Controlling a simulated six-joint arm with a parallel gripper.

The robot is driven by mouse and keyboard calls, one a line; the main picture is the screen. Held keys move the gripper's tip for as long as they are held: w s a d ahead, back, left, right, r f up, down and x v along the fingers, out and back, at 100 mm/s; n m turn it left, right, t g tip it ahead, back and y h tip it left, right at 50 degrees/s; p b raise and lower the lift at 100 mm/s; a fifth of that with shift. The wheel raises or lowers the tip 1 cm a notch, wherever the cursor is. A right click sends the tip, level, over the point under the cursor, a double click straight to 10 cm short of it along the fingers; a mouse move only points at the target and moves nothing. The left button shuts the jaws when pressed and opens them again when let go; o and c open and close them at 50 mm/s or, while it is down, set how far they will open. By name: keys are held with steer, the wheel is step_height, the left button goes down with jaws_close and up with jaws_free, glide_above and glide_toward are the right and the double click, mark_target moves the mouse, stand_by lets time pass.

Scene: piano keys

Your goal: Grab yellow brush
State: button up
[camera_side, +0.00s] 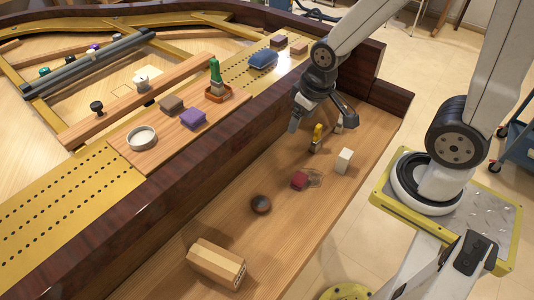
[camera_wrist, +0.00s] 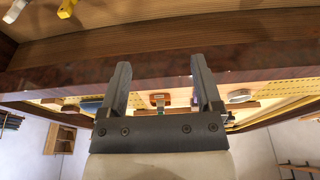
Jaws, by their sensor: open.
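The yellow brush (camera_side: 317,132) is on the lower wooden shelf, below and close to my gripper in the side view. Its yellow handle is uppermost and its lower end is darker. In the wrist view a yellow piece (camera_wrist: 66,9), which looks like the brush, shows at the top left edge, partly cut off. My gripper (camera_side: 318,122) is above the shelf beside the dark wooden wall, with its fingers spread. In the wrist view my gripper (camera_wrist: 158,72) shows two separate fingers with nothing between them.
The dark wall (camera_side: 190,190) borders the shelf.

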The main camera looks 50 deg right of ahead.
steer(key=m+t+y, duration=0.5)
steer(key=m+t, duration=0.4)
steer(key=m, duration=2.1)
glide_above(320, 131)
steer(key=s+a, duration=0.2)
steer(key=a, duration=0.6)
step_height(320, 131, down, 17)
steer(key=s+d+f+m+h, duration=0.1)
steer(key=d+h, duration=0.1)
steer(key=d+f+m+t+h, duration=0.1)
steer(key=d+f+m+h, duration=0.1)
steer(key=d, duration=0.1)
steer(key=s+d+f+m+t+h, duration=0.1)
steer(key=d+m+h, duration=0.1)
steer(key=d, duration=0.1)
steer(key=shift+s+f, duration=0.3)
steer(key=shift+s, duration=0.05)
steer(key=shift+w, duration=0.15)
